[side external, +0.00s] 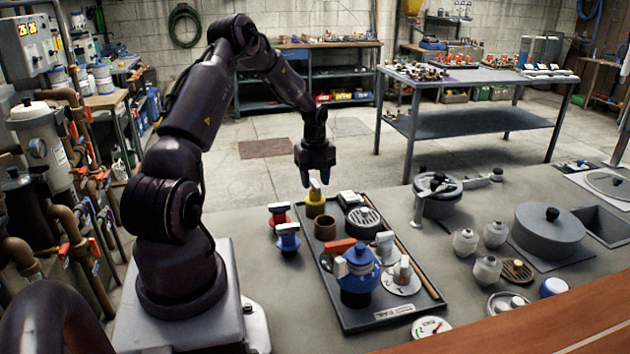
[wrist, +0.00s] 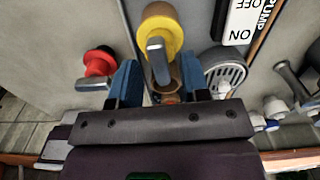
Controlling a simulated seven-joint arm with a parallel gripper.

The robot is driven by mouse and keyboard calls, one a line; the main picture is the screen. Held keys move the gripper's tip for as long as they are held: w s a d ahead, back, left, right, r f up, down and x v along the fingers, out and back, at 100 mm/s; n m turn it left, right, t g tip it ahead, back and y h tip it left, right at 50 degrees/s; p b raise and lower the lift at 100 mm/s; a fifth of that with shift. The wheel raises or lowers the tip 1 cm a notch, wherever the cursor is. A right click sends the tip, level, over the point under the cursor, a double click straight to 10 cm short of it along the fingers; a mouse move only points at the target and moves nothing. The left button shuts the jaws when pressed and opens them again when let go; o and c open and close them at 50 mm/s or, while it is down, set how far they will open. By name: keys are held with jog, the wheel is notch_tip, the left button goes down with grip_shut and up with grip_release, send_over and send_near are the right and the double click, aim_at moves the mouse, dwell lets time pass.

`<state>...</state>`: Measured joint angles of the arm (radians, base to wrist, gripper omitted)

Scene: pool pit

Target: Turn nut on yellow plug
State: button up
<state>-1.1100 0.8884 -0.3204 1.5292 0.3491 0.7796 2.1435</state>
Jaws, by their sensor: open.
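The yellow plug (side external: 315,203) stands at the far left corner of the dark tray, with a grey metal nut or tab (side external: 315,184) on top. In the wrist view the yellow plug (wrist: 160,28) is near the top centre, its grey nut (wrist: 158,60) pointing down toward my gripper. My gripper (side external: 313,178) is above the yellow plug, pointing down. In the wrist view its two blue fingers (wrist: 157,85) are spread apart, with the nut's lower part showing between them. I cannot tell whether either finger touches the nut.
A red plug (side external: 279,213) and a blue plug (side external: 287,238) stand left of the tray (side external: 380,322). A pump switch plate (wrist: 243,22) is nearby.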

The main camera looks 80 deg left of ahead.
aim_at(315, 183)
notch_tip(315, 183, up, 12)
jog(key=shift+r, duration=0.2)
dwell(0.5)
jog(key=s+d+r+n+t, duration=0.2)
jog(key=s+d+r+n, duration=0.1)
jog(key=d, duration=0.9)
jog(key=s+d+r+n+t, duration=0.1)
jog(key=s+d+r+n, duration=0.2)
jog(key=d, duration=0.9)
jog(key=s+d+r+n+t, duration=0.2)
jog(key=s+d+r+n, duration=0.2)
jog(key=d+r+n, duration=0.3)
jog(key=d+n, duration=0.4)
jog(key=d, duration=0.1)
jog(key=shift+d+r+t, duration=0.2)
jog(key=shift+d+t, duration=0.05)
jog(key=shift+t, duration=0.05)
